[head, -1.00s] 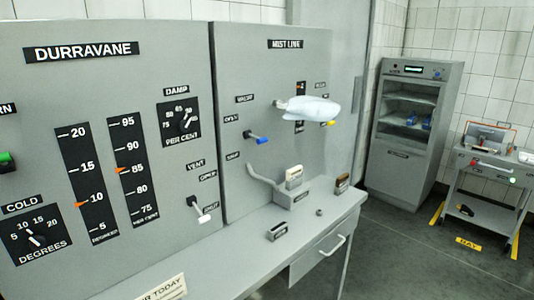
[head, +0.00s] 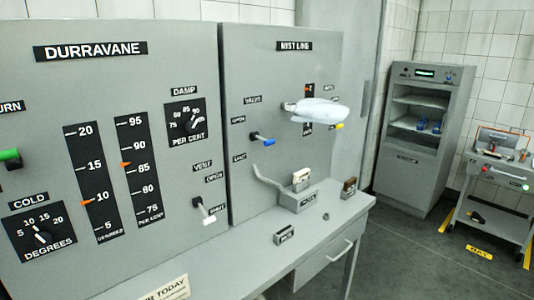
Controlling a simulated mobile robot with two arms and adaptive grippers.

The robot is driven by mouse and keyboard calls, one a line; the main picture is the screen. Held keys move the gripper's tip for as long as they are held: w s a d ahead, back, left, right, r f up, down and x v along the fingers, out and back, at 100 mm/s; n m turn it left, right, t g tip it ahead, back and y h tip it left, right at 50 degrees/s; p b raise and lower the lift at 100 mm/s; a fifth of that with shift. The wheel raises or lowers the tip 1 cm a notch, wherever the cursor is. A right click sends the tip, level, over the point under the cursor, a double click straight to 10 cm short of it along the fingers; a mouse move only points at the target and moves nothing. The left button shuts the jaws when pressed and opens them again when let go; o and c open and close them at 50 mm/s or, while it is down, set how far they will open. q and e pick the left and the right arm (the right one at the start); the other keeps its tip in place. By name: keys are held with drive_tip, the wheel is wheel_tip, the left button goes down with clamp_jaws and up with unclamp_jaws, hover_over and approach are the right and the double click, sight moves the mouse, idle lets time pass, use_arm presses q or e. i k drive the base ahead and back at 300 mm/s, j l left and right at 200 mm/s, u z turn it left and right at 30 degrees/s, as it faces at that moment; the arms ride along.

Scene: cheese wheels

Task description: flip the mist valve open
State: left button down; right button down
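The mist valve is a small lever with a blue tip (head: 267,142) on the grey Mist Line panel (head: 240,75). It sits under a label reading VALVE (head: 253,100), between an upper label reading OPEN (head: 238,121) and a lower one that seems to read SHUT (head: 239,157). The lever sticks out and slightly down to the right. A white, rounded bottle-like thing (head: 318,111) juts from the panel to its right and hides part of the markings behind. Neither of my grippers shows in the head view.
A vent lever with a white tip (head: 208,218) and a green-tipped control (head: 9,155) are on the Durravane panel (head: 70,90). A shelf (head: 250,245) below holds small holders. A grey cabinet (head: 408,175) and a trolley (head: 497,190) stand right, with open floor (head: 405,250) before them.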

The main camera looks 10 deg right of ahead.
sight(264, 140)
drive_tip(key=i+l+u, duration=0.15)
drive_tip(key=l+u, duration=0.8)
drive_tip(key=l, duration=0.15)
